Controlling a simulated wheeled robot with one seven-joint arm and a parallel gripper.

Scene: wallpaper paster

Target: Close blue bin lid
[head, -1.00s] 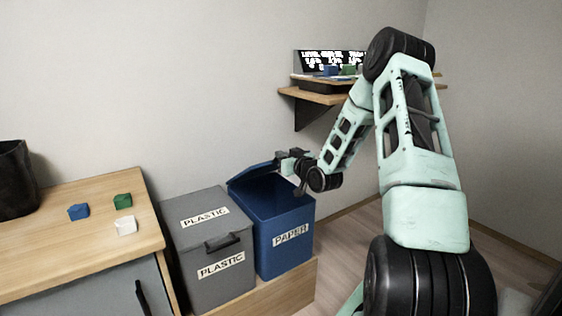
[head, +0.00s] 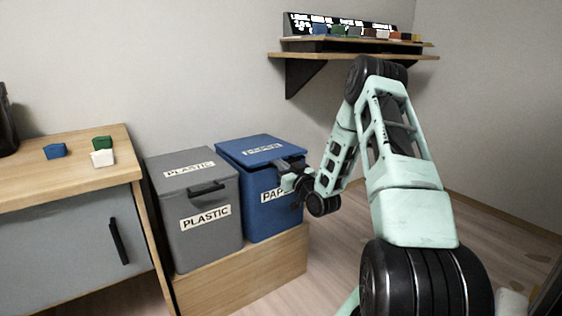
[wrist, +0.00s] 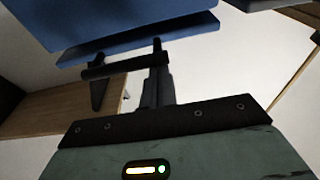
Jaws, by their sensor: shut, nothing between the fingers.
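The blue bin (head: 262,205) stands beside the grey bin, with a PAPER label on its front, partly covered by my gripper. My gripper (head: 287,168) is shut and empty at the lid's front right edge. In the wrist view the shut fingers (wrist: 158,58) are just by a blue edge of the bin (wrist: 150,38); contact is unclear.
The grey PLASTIC bin (head: 190,205), lid down, stands to the left on the same wooden stand (head: 245,270). A cabinet (head: 70,185) with small coloured blocks is further left. A wall shelf (head: 350,57) with several blocks is above. Bare floor lies at right.

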